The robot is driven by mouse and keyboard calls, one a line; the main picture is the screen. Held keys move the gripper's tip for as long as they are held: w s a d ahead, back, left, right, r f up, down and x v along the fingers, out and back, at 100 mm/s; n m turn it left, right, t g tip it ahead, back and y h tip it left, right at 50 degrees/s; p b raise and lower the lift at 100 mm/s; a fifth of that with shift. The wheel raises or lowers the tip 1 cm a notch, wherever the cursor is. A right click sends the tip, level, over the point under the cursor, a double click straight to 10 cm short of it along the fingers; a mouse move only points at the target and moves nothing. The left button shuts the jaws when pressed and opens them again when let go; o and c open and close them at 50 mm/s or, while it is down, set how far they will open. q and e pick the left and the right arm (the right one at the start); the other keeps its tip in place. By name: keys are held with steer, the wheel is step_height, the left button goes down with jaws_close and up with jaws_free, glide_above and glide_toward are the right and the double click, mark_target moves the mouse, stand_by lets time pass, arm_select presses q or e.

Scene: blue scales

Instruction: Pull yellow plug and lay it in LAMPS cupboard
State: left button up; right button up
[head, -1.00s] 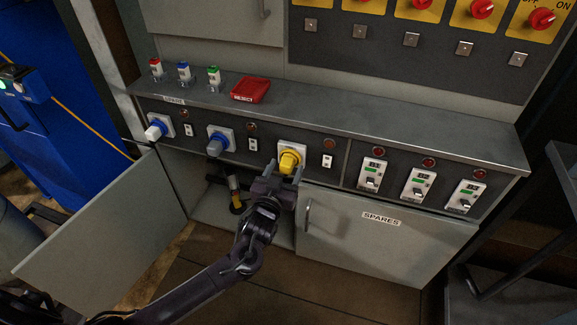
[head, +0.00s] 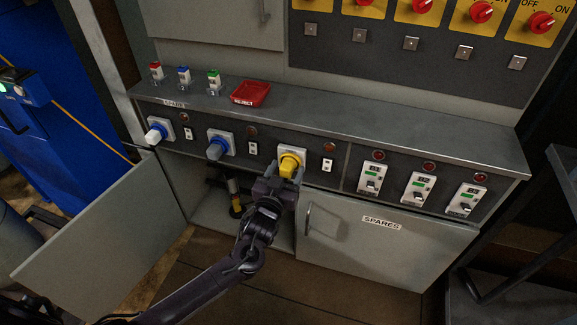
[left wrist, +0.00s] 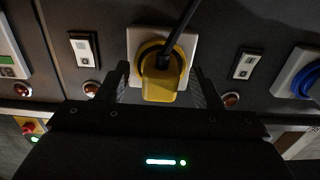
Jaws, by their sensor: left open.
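The yellow plug (head: 290,163) sits in its white socket plate on the dark front panel. In the left wrist view the yellow plug (left wrist: 160,84) shows with a dark cable, between the two fingers. My left gripper (head: 284,172) is open, with a finger on each side of the plug; I cannot tell whether they touch it. It also shows in the left wrist view (left wrist: 160,88). Below left is an open cupboard (head: 212,213), its door (head: 105,215) swung out to the left; no LAMPS label is readable on it. My right gripper is not in view.
A closed door labelled SPARES (head: 385,250) is right of the open cupboard. A red REJECT tray (head: 251,93) stands on the ledge. A dark and yellow item (head: 235,195) is inside the cupboard.

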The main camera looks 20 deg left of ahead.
mark_target(284, 174)
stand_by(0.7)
arm_select(q)
jaws_close()
stand_by(0.4)
steer(key=shift+s+p, duration=0.1)
steer(key=shift+p, duration=0.2)
steer(key=shift+s+r+p, duration=0.1)
steer(key=shift+s+p, duration=0.3)
steer(key=shift+s, duration=0.2)
steer(key=shift+s+a+p, duration=0.1)
steer(key=shift+s+p, duration=1.25)
steer(key=shift+s, duration=0.95)
